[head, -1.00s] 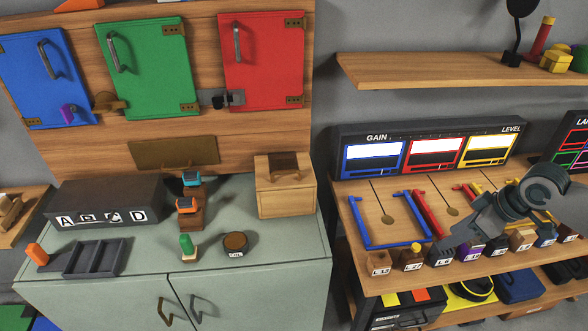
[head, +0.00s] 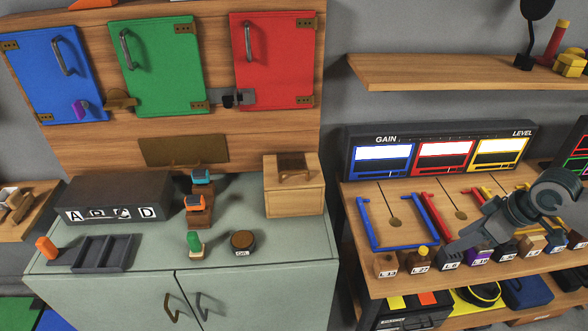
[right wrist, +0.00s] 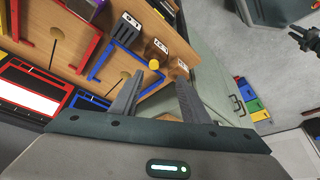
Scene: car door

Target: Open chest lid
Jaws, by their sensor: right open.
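The chest is a light wooden box (head: 292,200) at the back right of the grey-green cabinet top. Its lid (head: 311,174) is down, with a brown plate and a brown handle (head: 295,177) on top. My right gripper (head: 455,246) is well to the right of the chest, low over the front of the wooden workbench. In the right wrist view its two fingers (right wrist: 156,95) are apart with nothing between them. The chest is not clearly visible in that view. My left gripper is not in the head view.
Small labelled blocks (head: 419,262) line the bench front near my right gripper, with blue and red frames (head: 397,248) behind. The GAIN/LEVEL panel (head: 440,133) and a shelf (head: 450,72) stand behind. A dark round tin (head: 243,241) and a lettered box (head: 122,197) share the cabinet top.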

